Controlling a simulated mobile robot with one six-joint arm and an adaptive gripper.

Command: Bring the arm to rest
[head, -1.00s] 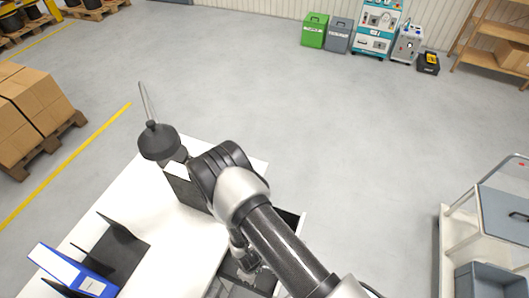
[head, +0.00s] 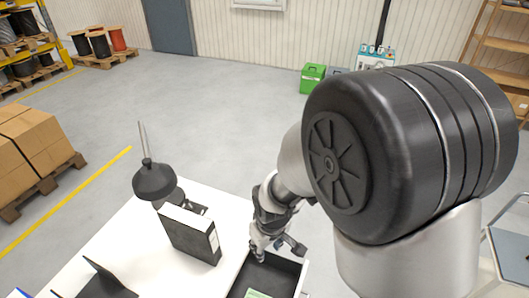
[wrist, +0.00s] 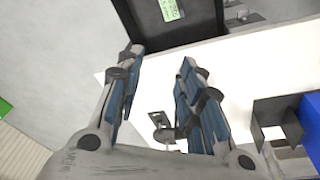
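My gripper (head: 268,245) hangs above the front edge of the white table, by the open dark drawer (head: 290,270). In the wrist view my gripper (wrist: 160,82) has its two blue-padded fingers spread apart, with nothing between them. The drawer (wrist: 190,32) also shows at the top of the wrist view, with a green labelled item (wrist: 170,10) inside. My arm is bent, and its large dark joint covers much of the right of the head view.
The white table (head: 135,245) carries a black binder (head: 190,235) and a dark lamp (head: 153,180). A blue binder (wrist: 312,118) shows in the wrist view. Cartons (head: 38,140) stand on a pallet at left. Open floor (head: 215,115) lies behind the table.

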